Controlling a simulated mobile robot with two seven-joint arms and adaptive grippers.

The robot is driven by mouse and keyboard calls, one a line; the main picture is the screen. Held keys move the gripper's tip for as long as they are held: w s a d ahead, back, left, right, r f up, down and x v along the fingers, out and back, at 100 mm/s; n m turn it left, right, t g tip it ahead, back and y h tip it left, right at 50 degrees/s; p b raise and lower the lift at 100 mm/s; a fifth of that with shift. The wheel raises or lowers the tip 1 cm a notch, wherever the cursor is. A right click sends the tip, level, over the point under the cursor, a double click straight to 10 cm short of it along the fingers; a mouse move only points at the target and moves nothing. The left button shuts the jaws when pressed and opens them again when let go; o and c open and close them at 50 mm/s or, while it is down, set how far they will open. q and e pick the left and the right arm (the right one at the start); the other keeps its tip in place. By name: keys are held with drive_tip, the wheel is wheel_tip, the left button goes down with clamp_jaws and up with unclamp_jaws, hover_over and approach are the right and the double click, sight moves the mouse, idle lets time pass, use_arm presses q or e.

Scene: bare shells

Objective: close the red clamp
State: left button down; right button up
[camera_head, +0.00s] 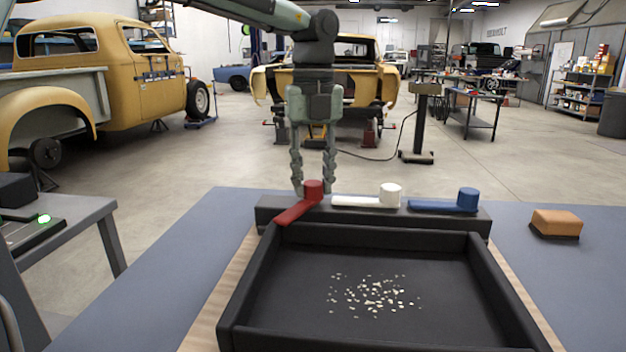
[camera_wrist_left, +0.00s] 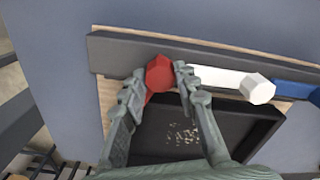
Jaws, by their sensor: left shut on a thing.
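The red clamp (camera_head: 298,206) sits at the left end of a black bar (camera_head: 265,213) at the back of a black tray. Its knob stands at the right end of its lever, and the lever slants toward the lower left, over the bar's front edge. My left gripper (camera_head: 313,190) comes down from above and is shut on the red clamp's knob. In the left wrist view the knob (camera_wrist_left: 159,73) is between the two fingers (camera_wrist_left: 158,82). The red lever below it is partly hidden by the left finger. My right gripper is not in view.
A white clamp (camera_head: 360,201) and a blue clamp (camera_head: 440,206) lie along the same bar to the right. The black tray (camera_head: 485,280) holds pale scattered bits. An orange and black block (camera_head: 556,223) is on the blue-grey table (camera_head: 590,290) at right.

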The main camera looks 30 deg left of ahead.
use_arm(q)
drive_tip(key=n, duration=0.4)
drive_tip(key=shift+n, duration=0.3)
drive_tip(key=shift+r, duration=0.1)
idle(0.4)
drive_tip(key=c, duration=1.1)
unclamp_jaws()
drive_tip(key=shift+c, duration=0.2)
wheel_tip(320, 180, up, 12)
drive_tip(key=shift+s, duration=0.1)
